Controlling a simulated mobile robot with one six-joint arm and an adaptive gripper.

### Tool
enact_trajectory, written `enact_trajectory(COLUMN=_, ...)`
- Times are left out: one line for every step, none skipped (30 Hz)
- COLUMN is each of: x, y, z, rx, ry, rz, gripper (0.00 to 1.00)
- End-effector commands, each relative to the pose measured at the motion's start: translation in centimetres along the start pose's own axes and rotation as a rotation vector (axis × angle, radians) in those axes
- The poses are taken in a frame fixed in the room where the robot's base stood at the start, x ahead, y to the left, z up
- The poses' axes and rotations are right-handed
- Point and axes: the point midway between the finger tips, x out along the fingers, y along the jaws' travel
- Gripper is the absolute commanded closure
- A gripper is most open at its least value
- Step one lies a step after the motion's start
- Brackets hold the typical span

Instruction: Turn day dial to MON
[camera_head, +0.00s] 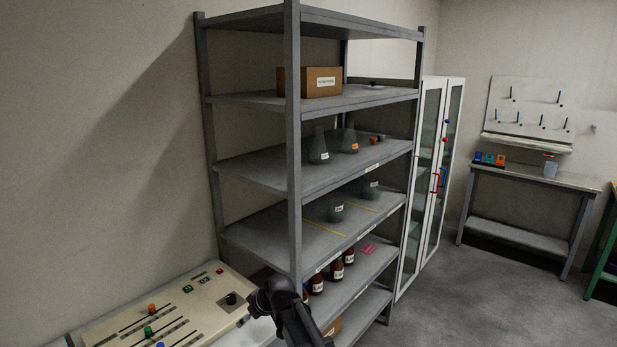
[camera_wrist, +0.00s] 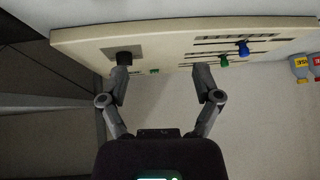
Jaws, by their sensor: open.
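A cream control panel (camera_head: 125,320) lies at the lower left in the head view, and it also shows in the wrist view (camera_wrist: 85,45). A black dial (camera_head: 231,298) sits on a dark square near its right end; I take it for the day dial. The dial also shows in the wrist view (camera_wrist: 124,58), right by the tip of the left finger; I cannot tell whether they touch. Its marks are too small to read. My gripper (camera_wrist: 162,76) is open, with its fingers spread wide and nothing between them. In the head view my dark arm stands just right of the panel.
The panel carries sliders with orange (camera_head: 152,309), green (camera_head: 149,331) and blue (camera_wrist: 243,48) knobs, plus small buttons (camera_head: 188,289). A grey shelf rack (camera_head: 294,150) with flasks and bottles stands close behind my arm. Open floor (camera_head: 480,300) lies to the right.

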Motion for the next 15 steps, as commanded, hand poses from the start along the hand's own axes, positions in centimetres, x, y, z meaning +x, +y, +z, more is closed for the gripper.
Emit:
enact_trajectory(x=-0.6, y=0.5, z=1.6, rx=0.029, ry=-0.020, rz=0.009, gripper=0.18)
enact_trajectory(x=-1.0, y=1.0, z=2.5, rx=0.049, ry=-0.034, rz=0.017, gripper=0.18)
enact_trajectory(x=-1.5, y=1.5, z=3.7, rx=0.076, ry=-0.055, rz=0.026, gripper=0.18)
enact_trajectory(x=-2.0, y=1.9, z=4.8, rx=0.103, ry=-0.072, rz=0.034, gripper=0.18)
enact_trajectory(x=-2.5, y=2.4, z=6.0, rx=0.128, ry=-0.091, rz=0.044, gripper=0.18)
enact_trajectory(x=-3.2, y=3.0, z=7.6, rx=0.168, ry=-0.118, rz=0.058, gripper=0.18)
enact_trajectory(x=-3.9, y=3.5, z=9.0, rx=0.201, ry=-0.140, rz=0.069, gripper=0.18)
enact_trajectory(x=-4.5, y=3.9, z=10.3, rx=0.234, ry=-0.161, rz=0.081, gripper=0.18)
enact_trajectory(x=-5.3, y=4.5, z=12.0, rx=0.278, ry=-0.190, rz=0.098, gripper=0.18)
enact_trajectory(x=-5.9, y=4.9, z=13.3, rx=0.313, ry=-0.212, rz=0.111, gripper=0.18)
enact_trajectory(x=-6.5, y=5.2, z=14.6, rx=0.346, ry=-0.232, rz=0.124, gripper=0.18)
enact_trajectory(x=-7.4, y=5.6, z=16.4, rx=0.392, ry=-0.260, rz=0.143, gripper=0.18)
enact_trajectory(x=-8.0, y=5.8, z=17.7, rx=0.427, ry=-0.282, rz=0.156, gripper=0.18)
enact_trajectory(x=-8.7, y=6.1, z=19.0, rx=0.462, ry=-0.302, rz=0.171, gripper=0.18)
enact_trajectory(x=-9.6, y=6.3, z=20.7, rx=0.509, ry=-0.329, rz=0.191, gripper=0.18)
